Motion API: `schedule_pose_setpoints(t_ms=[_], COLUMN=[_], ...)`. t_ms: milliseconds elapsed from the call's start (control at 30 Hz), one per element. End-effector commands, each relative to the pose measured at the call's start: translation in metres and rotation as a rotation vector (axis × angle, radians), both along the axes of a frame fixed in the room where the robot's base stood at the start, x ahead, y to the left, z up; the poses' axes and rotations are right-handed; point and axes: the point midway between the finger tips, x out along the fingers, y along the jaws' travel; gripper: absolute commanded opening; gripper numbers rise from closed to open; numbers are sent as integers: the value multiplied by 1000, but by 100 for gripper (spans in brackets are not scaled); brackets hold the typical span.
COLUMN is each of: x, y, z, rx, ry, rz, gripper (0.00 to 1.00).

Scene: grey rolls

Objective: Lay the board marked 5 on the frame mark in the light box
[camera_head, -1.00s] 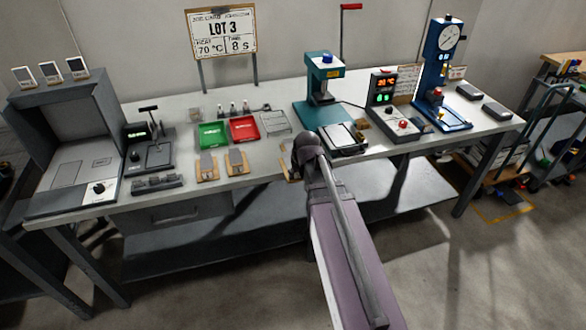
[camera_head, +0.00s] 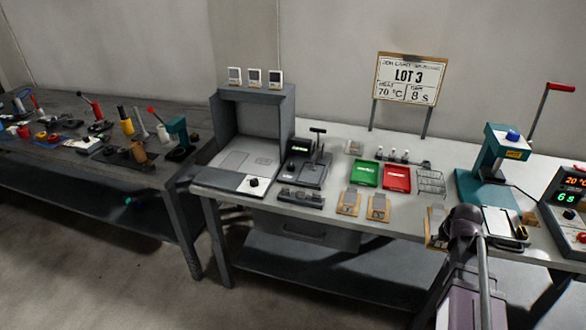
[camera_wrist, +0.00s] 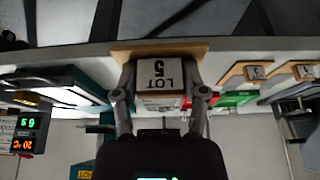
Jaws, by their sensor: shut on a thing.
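The board marked LOT 5 (camera_wrist: 162,76) is grey with a white label, upside down in the wrist view. My gripper (camera_wrist: 160,90) is shut on it, one finger on each side. A wooden holder (camera_wrist: 160,47) shows close behind the board; I cannot tell whether the two touch. In the head view my gripper (camera_head: 442,229) is at this holder (camera_head: 431,238) by the bench's front edge, and my arm hides most of the board. The light box (camera_head: 217,127) is a grey open-fronted hood at the bench's left end. Two outlined marks (camera_head: 233,160) show on its floor, with nothing on them.
Two more wooden holders with boards (camera_head: 348,203) stand left of my gripper. Green (camera_head: 367,173) and red (camera_head: 397,178) trays lie behind them. A black slotted rack (camera_head: 301,197) and a display device (camera_head: 300,150) stand beside the light box. A teal press (camera_head: 495,160) is to the right.

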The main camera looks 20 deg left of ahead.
Motion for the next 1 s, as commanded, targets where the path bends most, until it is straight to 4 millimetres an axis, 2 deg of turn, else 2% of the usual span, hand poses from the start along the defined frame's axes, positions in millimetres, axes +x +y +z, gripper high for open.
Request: schedule_pose_setpoints(t_ms=[33, 100, 300, 1000], x=[0, 0, 0, 0], y=[0, 0, 0, -3], z=[12, 20, 35, 36], rx=[0, 0, 0, 0], ry=[0, 0, 0, 0], rz=[0, 0, 0, -4], gripper=[8, 8, 8, 8])
